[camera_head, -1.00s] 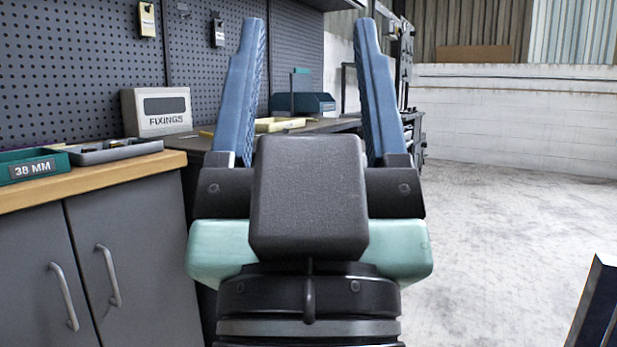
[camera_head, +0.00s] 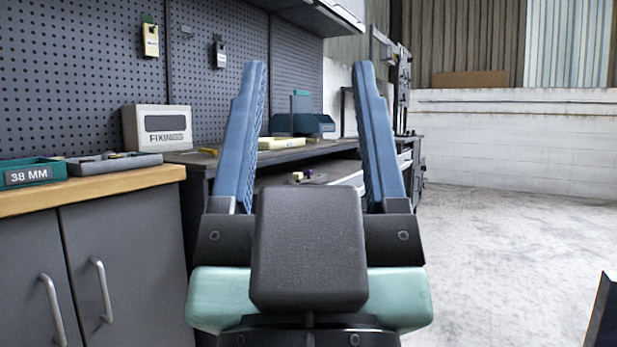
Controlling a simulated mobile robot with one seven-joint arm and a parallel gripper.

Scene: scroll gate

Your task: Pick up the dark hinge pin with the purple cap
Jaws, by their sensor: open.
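My gripper (camera_head: 310,66) is open, with its two blue fingers spread apart and nothing held between them. Far beyond it, in the gap between the fingers, a small dark-purple spot (camera_head: 308,173) shows on a low surface that looks like an open drawer or shelf (camera_head: 335,170) under the dark bench. This may be the purple cap of the hinge pin. It is too small to make out a dark shaft. A small cream-topped piece (camera_head: 297,176) is just left of it. My gripper's body hides what lies lower down.
The floor (camera_head: 500,240) at right is mostly clear.

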